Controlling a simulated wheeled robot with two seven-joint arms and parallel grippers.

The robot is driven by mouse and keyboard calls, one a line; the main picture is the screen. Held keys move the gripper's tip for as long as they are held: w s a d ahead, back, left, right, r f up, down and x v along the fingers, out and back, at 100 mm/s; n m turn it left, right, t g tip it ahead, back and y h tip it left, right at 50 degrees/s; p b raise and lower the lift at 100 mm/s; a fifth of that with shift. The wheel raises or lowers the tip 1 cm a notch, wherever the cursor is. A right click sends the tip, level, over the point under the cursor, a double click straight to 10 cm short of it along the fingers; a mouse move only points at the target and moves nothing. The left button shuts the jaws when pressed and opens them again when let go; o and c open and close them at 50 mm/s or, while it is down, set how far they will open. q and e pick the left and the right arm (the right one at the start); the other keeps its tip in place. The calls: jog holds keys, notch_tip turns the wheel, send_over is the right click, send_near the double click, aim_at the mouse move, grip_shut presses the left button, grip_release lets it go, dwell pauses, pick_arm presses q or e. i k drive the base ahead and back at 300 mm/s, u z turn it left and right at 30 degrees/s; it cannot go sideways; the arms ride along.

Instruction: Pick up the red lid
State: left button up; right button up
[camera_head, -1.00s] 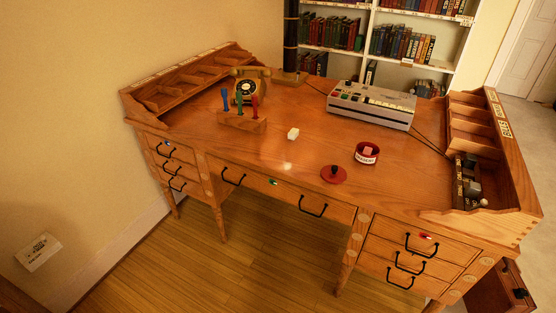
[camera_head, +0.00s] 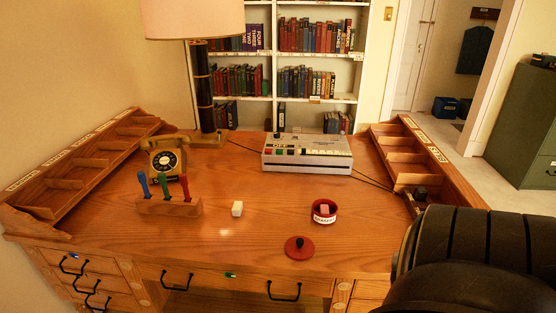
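The red lid (camera_head: 299,251) is a flat round disc with a dark knob on top. It lies on the desk (camera_head: 262,230) near the front edge, right of the middle. A red round container (camera_head: 324,212) with a white label stands open just behind it to the right, with a small pinkish block inside. The lid and the container are apart. A large black part of my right arm fills the lower right corner, and its gripper fingers are not visible. My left gripper is not in view.
A white block (camera_head: 237,209) and a wooden holder (camera_head: 170,206) with three coloured tools stand to the left. A telephone (camera_head: 165,158), a lamp (camera_head: 205,85) and a grey recorder (camera_head: 307,153) are behind. Raised organisers (camera_head: 400,150) edge the desk. The desk around the lid is clear.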

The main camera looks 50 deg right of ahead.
aim_at(298, 248)
jog(key=z, duration=0.6)
jog(key=i, duration=0.8)
jog(key=z, duration=0.9)
